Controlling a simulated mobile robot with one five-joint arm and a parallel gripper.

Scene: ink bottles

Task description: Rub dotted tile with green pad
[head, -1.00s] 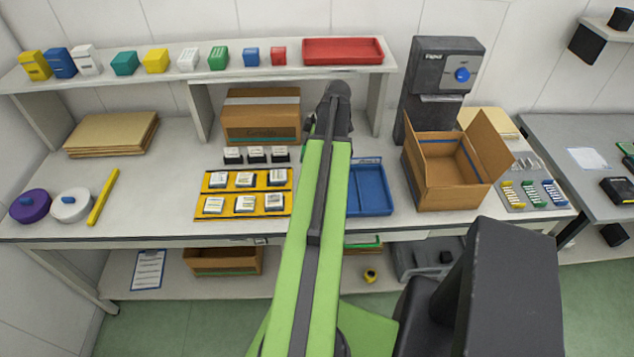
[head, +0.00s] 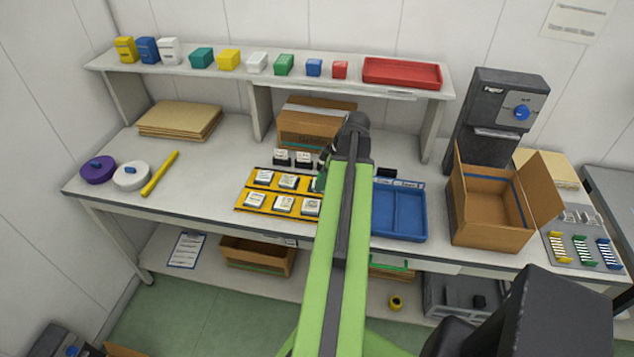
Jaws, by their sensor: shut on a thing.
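Several white-topped tiles (head: 289,181) sit in two rows on a yellow rack (head: 240,206) on the bench. Their marks are too small to tell which one is dotted. My green arm reaches forward over the bench, and my gripper (head: 352,140) is at its dark far end, by the right end of the rack. The fingers are mostly hidden behind the arm. A small green edge, seemingly the green pad (head: 320,183), shows just left of the arm beside the rack's right end. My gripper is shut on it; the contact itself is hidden.
Several dark blocks with white labels (head: 282,157) stand behind the rack. A blue tray (head: 410,238) lies right of my arm, with an open carton (head: 490,215) beyond it. A shelf (head: 240,72) with coloured boxes runs above.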

